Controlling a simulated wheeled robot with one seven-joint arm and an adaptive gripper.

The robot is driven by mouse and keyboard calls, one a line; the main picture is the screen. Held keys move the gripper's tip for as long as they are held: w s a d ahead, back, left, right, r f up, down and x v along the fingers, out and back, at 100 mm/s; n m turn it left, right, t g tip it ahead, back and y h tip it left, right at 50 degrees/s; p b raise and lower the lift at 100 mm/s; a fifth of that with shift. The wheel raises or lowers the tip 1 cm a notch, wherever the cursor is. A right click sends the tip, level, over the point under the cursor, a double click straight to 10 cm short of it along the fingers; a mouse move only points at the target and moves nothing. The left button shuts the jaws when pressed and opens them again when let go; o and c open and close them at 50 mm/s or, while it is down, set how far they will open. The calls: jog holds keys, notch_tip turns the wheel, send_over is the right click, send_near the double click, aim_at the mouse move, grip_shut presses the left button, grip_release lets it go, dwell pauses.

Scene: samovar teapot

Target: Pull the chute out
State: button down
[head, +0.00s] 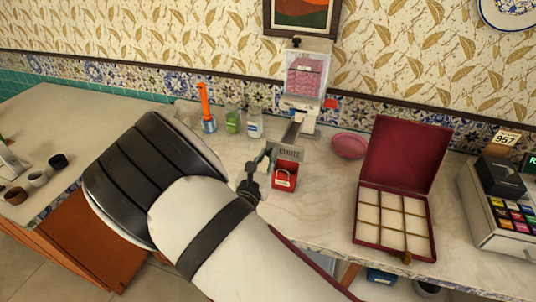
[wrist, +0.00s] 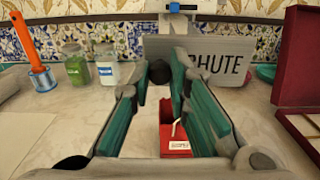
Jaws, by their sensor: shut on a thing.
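The chute is a grey metal part with a front plate (head: 290,153) lettered CHUTE. In the head view it slopes down from the dispenser (head: 305,85) on the counter. In the wrist view the plate (wrist: 215,60) stands just beyond my fingertips, its left letters partly covered. My gripper (head: 265,160) is at the plate's left side. In the wrist view its green-padded fingers (wrist: 162,78) close around a dark round knob (wrist: 160,72) on the chute's front. The exact contact is partly hidden by the fingers.
A small red box (head: 285,178) with a white tag sits below the chute plate. Jars (head: 254,123) and an orange-handled tool (head: 206,105) stand at the left back.

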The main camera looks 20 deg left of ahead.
jog(key=shift+s+f, duration=0.1)
jog(key=shift+s, duration=0.1)
jog(key=c, duration=1.5)
grip_release()
jog(key=shift+s, duration=0.1)
jog(key=s, duration=1.2)
jog(key=shift+a, duration=0.2)
